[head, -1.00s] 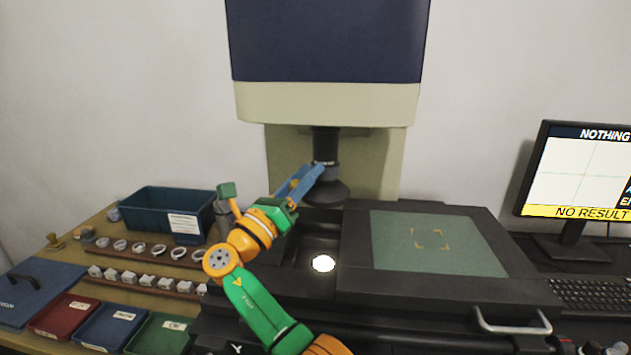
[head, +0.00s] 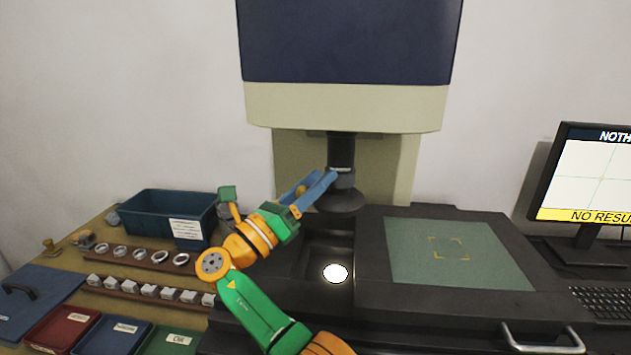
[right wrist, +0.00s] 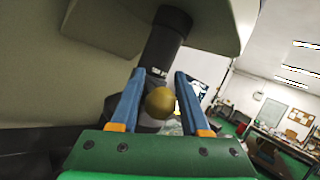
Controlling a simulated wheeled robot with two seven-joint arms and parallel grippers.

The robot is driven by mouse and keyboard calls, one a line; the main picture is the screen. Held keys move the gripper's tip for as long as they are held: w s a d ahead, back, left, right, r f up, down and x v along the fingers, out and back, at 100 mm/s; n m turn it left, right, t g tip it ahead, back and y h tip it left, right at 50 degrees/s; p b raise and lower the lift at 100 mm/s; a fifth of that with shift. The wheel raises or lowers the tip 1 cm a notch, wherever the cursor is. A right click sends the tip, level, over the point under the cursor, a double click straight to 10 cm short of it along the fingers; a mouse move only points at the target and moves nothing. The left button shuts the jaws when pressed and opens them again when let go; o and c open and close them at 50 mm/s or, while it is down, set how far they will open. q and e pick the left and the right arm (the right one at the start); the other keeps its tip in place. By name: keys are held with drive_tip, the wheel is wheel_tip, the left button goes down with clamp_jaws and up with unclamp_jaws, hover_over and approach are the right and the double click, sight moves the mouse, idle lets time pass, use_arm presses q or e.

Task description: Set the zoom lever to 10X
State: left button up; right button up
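The zoom lever's brass ball knob (right wrist: 160,103) shows in the right wrist view in front of the dark lens tube (right wrist: 163,45). My right gripper (right wrist: 160,76) is open, with one blue finger on each side of the knob and a visible gap around it. In the head view the right gripper (head: 316,187) reaches up to the collar of the black lens tube (head: 341,150); the knob is hidden there and I cannot read any zoom marks. My left gripper is not in view.
A lit round spot (head: 335,273) and a green stage plate (head: 460,252) lie below the lens. A blue bin (head: 140,215), rows of rings and blocks, and coloured trays fill the left table. A monitor (head: 585,175) stands at the right.

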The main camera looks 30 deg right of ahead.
drive_tip(key=shift+o, duration=0.7)
drive_tip(key=shift+w+d, duration=0.1)
drive_tip(key=shift+f, duration=0.1)
drive_tip(key=b+v, duration=0.3)
drive_tip(key=v, duration=0.4)
